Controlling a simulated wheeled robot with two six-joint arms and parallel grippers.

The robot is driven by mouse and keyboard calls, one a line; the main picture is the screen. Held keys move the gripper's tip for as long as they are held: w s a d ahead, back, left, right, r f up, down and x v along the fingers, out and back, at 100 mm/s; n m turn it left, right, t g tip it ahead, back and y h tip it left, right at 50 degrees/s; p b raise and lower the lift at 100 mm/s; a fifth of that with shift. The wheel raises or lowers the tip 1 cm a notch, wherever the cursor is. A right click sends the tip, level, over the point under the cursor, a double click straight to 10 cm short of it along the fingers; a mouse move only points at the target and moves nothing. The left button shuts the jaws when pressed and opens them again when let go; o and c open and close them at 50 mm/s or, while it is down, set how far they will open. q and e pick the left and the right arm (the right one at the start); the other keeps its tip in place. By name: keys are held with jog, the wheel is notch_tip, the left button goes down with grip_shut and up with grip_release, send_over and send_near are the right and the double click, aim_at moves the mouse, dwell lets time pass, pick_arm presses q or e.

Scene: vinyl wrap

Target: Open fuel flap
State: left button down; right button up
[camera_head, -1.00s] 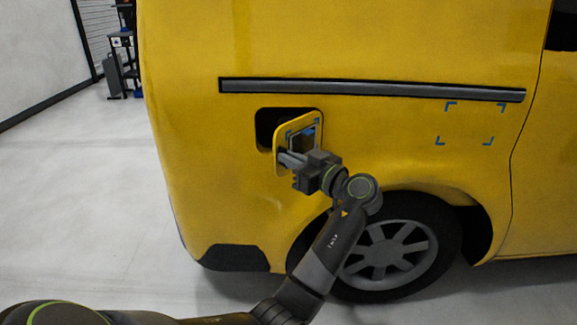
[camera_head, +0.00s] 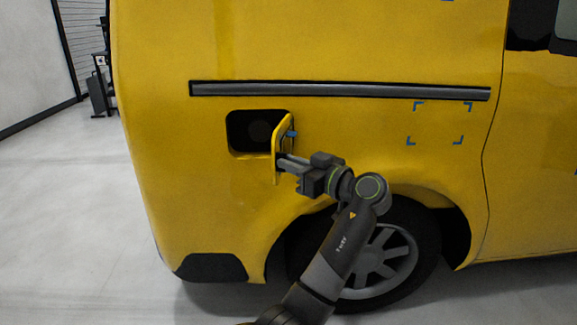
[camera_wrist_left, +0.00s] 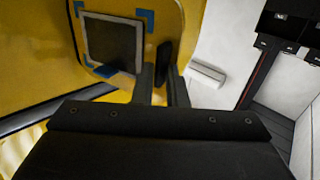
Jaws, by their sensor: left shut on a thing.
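The yellow fuel flap (camera_head: 283,141) stands swung out from the van's side, hinged at the right edge of the dark fuel recess (camera_head: 250,132). My left gripper (camera_head: 281,161) is at the flap's lower part, shut on it. In the left wrist view the flap (camera_wrist_left: 100,85) shows its outer face with a dark square patch (camera_wrist_left: 112,45) and blue corner marks. There the left gripper's fingers (camera_wrist_left: 161,88) are at the flap's edge; the exact contact is partly hidden. My right gripper is not in view.
The yellow van (camera_head: 180,160) fills most of the head view. Blue corner marks (camera_head: 440,123) are on the panel. Open floor (camera_head: 70,220) lies at left.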

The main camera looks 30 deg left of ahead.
pick_arm(q)
jog(key=shift+w+r+t, duration=0.3)
jog(key=shift+w+r, duration=0.05)
jog(key=shift+r, duration=0.1)
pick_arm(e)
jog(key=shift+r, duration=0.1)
pick_arm(q)
jog(key=c, duration=1.8)
grip_release()
jog(key=shift+c, duration=0.2)
jog(key=shift+o, duration=1.4)
jog(key=shift+w+f, duration=0.25)
jog(key=shift+w, duration=0.15)
jog(key=shift+s, duration=0.1)
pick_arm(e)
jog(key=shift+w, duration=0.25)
pick_arm(q)
jog(key=shift+f, duration=0.1)
